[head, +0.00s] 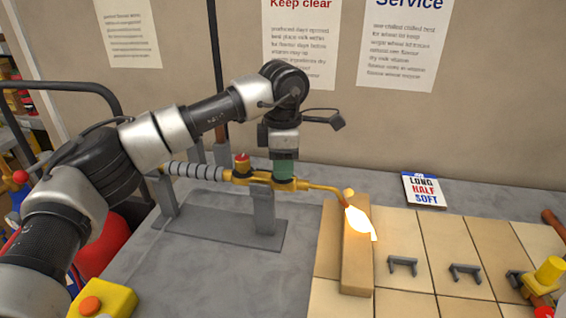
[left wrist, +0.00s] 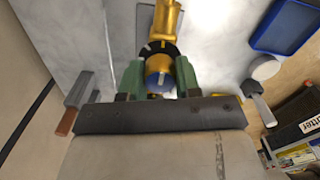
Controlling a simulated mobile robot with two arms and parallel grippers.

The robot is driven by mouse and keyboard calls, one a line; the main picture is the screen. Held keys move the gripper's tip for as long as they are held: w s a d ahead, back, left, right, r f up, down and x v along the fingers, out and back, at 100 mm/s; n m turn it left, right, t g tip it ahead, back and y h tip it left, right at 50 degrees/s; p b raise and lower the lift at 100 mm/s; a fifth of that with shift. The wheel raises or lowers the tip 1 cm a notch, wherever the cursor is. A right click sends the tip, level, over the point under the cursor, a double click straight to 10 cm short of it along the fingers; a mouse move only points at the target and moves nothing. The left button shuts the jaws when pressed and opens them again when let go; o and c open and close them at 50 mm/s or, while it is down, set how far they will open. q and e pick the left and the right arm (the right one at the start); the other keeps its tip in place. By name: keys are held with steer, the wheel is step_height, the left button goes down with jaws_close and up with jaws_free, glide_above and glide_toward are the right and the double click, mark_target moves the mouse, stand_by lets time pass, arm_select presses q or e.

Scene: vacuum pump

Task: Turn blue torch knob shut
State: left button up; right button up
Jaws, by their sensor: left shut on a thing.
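The brass torch (head: 240,177) is held in a grey stand and points right, with a bright flame (head: 358,220) at its tip. A red knob (head: 242,161) sits on top of its body. My left gripper (head: 284,177) points down onto the torch, right of the red knob. In the left wrist view its green fingers (left wrist: 159,80) are on either side of the blue knob (left wrist: 159,79), shut on it. A black collar with a white mark surrounds the knob. In the head view the fingers hide the blue knob. My right gripper is not in view.
The flame plays over a tan block (head: 356,265) on tan tiles (head: 428,235). Small grey brackets (head: 403,265) stand on the tiles. A printed box (head: 424,190) lies behind. A yellow box with an orange button (head: 102,299) is at front left.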

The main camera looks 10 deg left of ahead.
arm_select(q)
steer(key=o, duration=0.9)
steer(key=shift+o, duration=0.2)
steer(key=shift+r, duration=0.15)
step_height(320, 180, up, 11)
steer(key=b, duration=0.1)
steer(key=shift+f, duration=0.2)
